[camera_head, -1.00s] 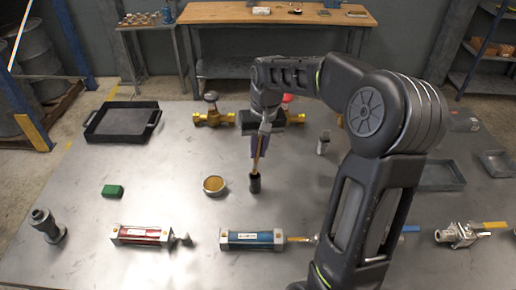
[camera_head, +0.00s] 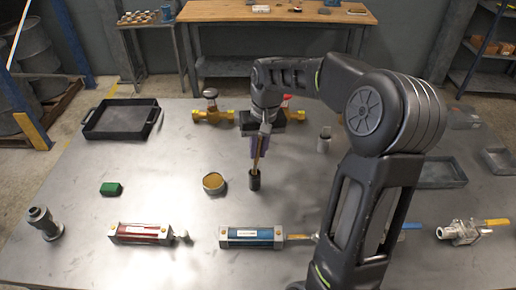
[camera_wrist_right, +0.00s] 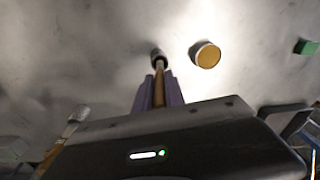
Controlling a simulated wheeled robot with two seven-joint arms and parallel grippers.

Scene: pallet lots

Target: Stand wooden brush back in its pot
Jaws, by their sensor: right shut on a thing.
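The wooden brush (camera_head: 257,151) shows as a thin, light-brown handle, close to upright in the head view. My right gripper (camera_head: 260,145) is shut on it, with purple finger pads on either side; the handle also shows between the fingers (camera_wrist_right: 158,92) in the right wrist view. The small black pot (camera_head: 254,181) stands on the table directly below. The brush's lower end meets the pot's mouth (camera_wrist_right: 158,54) in both views; how deep it sits inside is hidden. My left gripper is not in view.
A round yellow-topped tin (camera_head: 214,183) stands just left of the pot. A blue cylinder (camera_head: 252,237) lies in front, a red one (camera_head: 140,233) to its left. Brass valve parts (camera_head: 212,114) are behind, and a black tray (camera_head: 122,120) is at back left.

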